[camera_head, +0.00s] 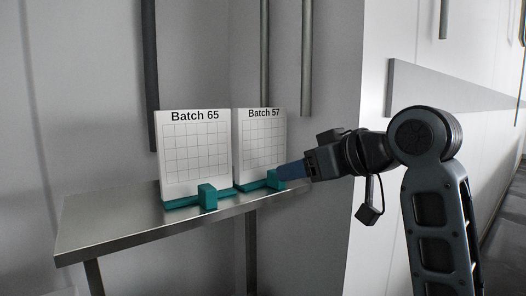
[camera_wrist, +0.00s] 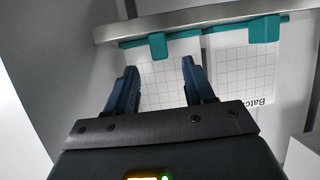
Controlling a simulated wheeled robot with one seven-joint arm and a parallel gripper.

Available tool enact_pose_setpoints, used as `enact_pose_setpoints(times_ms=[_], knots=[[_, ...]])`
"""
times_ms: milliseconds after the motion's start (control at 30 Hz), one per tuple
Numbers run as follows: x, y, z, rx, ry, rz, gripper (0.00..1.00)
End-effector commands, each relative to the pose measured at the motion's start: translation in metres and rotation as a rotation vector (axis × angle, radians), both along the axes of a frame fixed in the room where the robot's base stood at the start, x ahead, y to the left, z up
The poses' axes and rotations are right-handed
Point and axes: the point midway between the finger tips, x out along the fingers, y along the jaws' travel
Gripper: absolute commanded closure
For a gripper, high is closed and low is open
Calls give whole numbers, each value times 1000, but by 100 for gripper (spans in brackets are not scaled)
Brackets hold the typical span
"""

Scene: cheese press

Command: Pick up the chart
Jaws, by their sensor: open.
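Two white charts with printed grids stand upright in teal stands on a metal table. The left chart (camera_head: 196,150), labelled Batch 65, shows upside down at the right in the wrist view (camera_wrist: 242,72). The right chart (camera_head: 262,143), labelled Batch 57, shows at the left in the wrist view (camera_wrist: 164,76). My gripper (camera_head: 283,172) is at the right chart's lower right, by its teal stand (camera_head: 242,187). In the wrist view my gripper (camera_wrist: 159,66) is open and empty. Its blue fingers overlap the right chart in the picture; I cannot tell whether they touch it.
The metal table (camera_head: 110,221) has bare room at its left end and front. A grey wall with vertical pipes (camera_head: 306,60) rises close behind the charts. A white wall corner (camera_head: 363,90) stands right of the table, behind my arm.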

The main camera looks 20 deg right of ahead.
Motion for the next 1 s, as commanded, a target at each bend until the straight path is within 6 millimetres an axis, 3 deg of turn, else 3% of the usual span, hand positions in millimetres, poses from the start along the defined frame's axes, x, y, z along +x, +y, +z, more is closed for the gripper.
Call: enact_pose_setpoints(times_ms=[400, 733, 1000], knots=[[43, 17, -22, 0, 1, 0, 47], [50, 20, -25, -1, -1, -1, 47], [50, 20, -25, 0, -1, -1, 72]])
